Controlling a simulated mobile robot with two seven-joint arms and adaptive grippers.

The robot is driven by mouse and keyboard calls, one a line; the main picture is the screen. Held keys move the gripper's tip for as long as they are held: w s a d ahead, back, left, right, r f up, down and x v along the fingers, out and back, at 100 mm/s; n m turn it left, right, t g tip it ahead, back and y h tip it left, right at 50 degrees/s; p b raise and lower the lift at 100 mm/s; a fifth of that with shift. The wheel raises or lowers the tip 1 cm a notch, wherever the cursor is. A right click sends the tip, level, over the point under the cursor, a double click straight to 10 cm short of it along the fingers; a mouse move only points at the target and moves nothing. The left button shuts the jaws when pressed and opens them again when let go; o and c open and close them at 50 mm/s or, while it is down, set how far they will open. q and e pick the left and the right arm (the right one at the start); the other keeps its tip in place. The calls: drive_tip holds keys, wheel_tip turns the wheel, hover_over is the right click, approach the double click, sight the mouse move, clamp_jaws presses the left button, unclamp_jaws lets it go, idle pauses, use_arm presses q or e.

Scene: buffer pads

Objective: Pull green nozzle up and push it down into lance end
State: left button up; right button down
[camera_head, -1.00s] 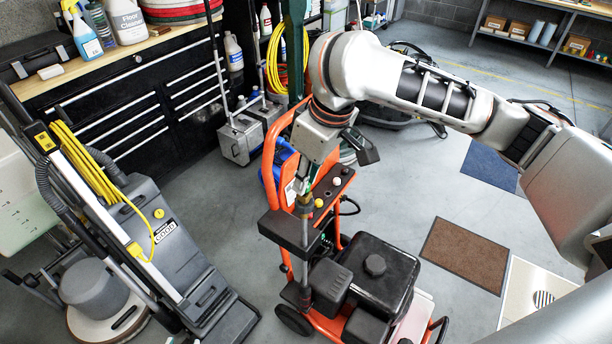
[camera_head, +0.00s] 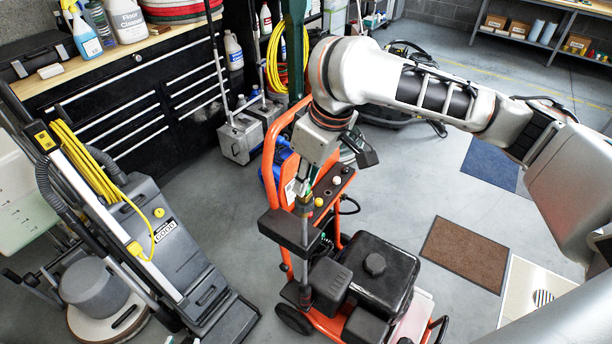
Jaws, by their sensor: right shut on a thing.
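My right gripper (camera_head: 306,184) points down over the lance (camera_head: 305,232), which stands upright at the front of the orange pressure washer (camera_head: 272,165). The gripper is shut on the green nozzle, of which only a small dark green bit shows between the fingers at the lance's top end. The fingers and gripper body hide most of it, and I cannot tell how deep it sits in the lance end. A yellow nozzle (camera_head: 319,202) and a white nozzle (camera_head: 337,180) sit in the washer's panel, just right of the gripper. My left gripper is out of view.
The washer's black engine (camera_head: 378,275) stands close to the right of the lance. A grey floor machine (camera_head: 165,235) is at left, and a black tool cabinet (camera_head: 130,100) behind it. Floor mats, including a brown one (camera_head: 466,255), lie at right with open floor around them.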

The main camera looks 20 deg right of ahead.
drive_tip(key=shift+f, duration=0.1)
drive_tip(key=c, duration=1.8)
unclamp_jaws()
drive_tip(key=shift+c, duration=0.2)
drive_tip(key=v, duration=1.2)
